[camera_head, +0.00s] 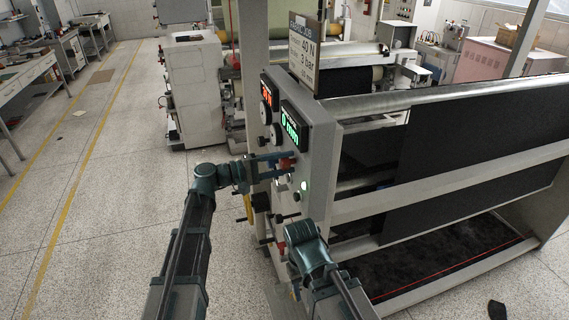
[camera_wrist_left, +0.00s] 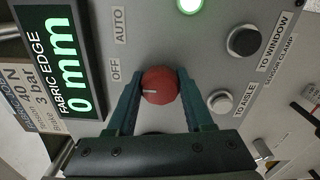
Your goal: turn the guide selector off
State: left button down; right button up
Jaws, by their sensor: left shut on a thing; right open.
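The red selector knob (camera_wrist_left: 160,85) is on the grey machine panel (camera_wrist_left: 217,60), with an OFF label (camera_wrist_left: 115,69) and an AUTO label (camera_wrist_left: 119,25) to its left in the left wrist view. Its white mark points left and slightly down there, just below the OFF label. My left gripper (camera_wrist_left: 160,92) is shut on the knob, one finger on each side. In the head view the knob (camera_head: 286,163) shows between the fingers of my left gripper (camera_head: 284,164). My right gripper (camera_head: 276,231) is lower, by the panel, open and partly hidden by its own wrist.
A green lamp (camera_wrist_left: 190,5), a black button (camera_wrist_left: 243,41) and a white button (camera_wrist_left: 221,101) are close around the knob. A green display (camera_wrist_left: 68,62) reads 0 mm. The black fabric roll frame (camera_head: 450,180) stands right; open floor (camera_head: 110,200) lies left.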

pick_arm(q)
jog(key=shift+c, duration=1.4)
grip_release()
jog(key=shift+a, duration=0.15)
jog(key=v, duration=1.3)
jog(key=shift+a, duration=0.25)
jog(key=shift+s, duration=0.15)
jog(key=s+d+f+m+g+y+b, duration=0.2)
jog(key=s+d+f+g+y+b, duration=0.3)
jog(key=f, duration=0.6)
jog(key=s+d+f+m+g+y+b, duration=0.1)
jog(key=s+d+f+m+y, duration=0.2)
jog(key=s+d+f, duration=0.6)
jog(key=s+a+f+m+y+b, duration=0.2)
jog(key=s+a+f+y, duration=0.1)
jog(key=s+f+y, duration=0.1)
jog(key=s+a+f+m+y+b, duration=0.2)
jog(key=s+a+f+y, duration=0.2)
jog(key=f+y, duration=0.2)
notch_tip(320, 180, down, 2)
jog(key=shift+s+f+y, duration=0.15)
jog(key=shift+s+y, duration=0.05)
jog(key=shift+y, duration=0.1)
